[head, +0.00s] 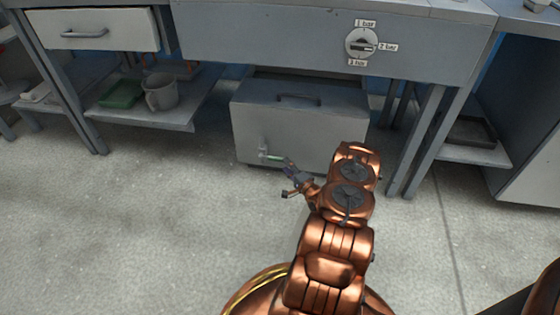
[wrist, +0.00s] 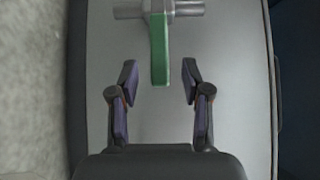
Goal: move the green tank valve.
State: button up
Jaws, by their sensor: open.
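The green tank valve (head: 274,156) is a small lever on the front of a grey metal tank (head: 250,118) under the bench. In the wrist view the green lever (wrist: 160,48) hangs from a grey pipe fitting (wrist: 185,8) at the top of the picture. My gripper (head: 289,184) is in front of the tank, close to the lever's free end. In the wrist view my gripper (wrist: 160,80) is open, with one finger on each side of the lever's end. The fingers look apart from the lever, and nothing is held.
A labelled dial (head: 361,43) sits on the bench front above the tank. Bench legs stand right of the tank. A lower shelf (head: 180,119) at left carries a grey mug (head: 160,92) and a green box (head: 121,94). The floor at left is clear.

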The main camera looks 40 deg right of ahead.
aim_at(280, 161)
jog(key=shift+w+d+b, duration=0.2)
jog(key=shift+w+b, duration=0.15)
jog(key=shift+w, duration=0.95)
jog(key=shift+w+d+b, duration=0.15)
jog(key=shift+w+b, duration=0.2)
jog(key=shift+w, duration=0.95)
grip_shut()
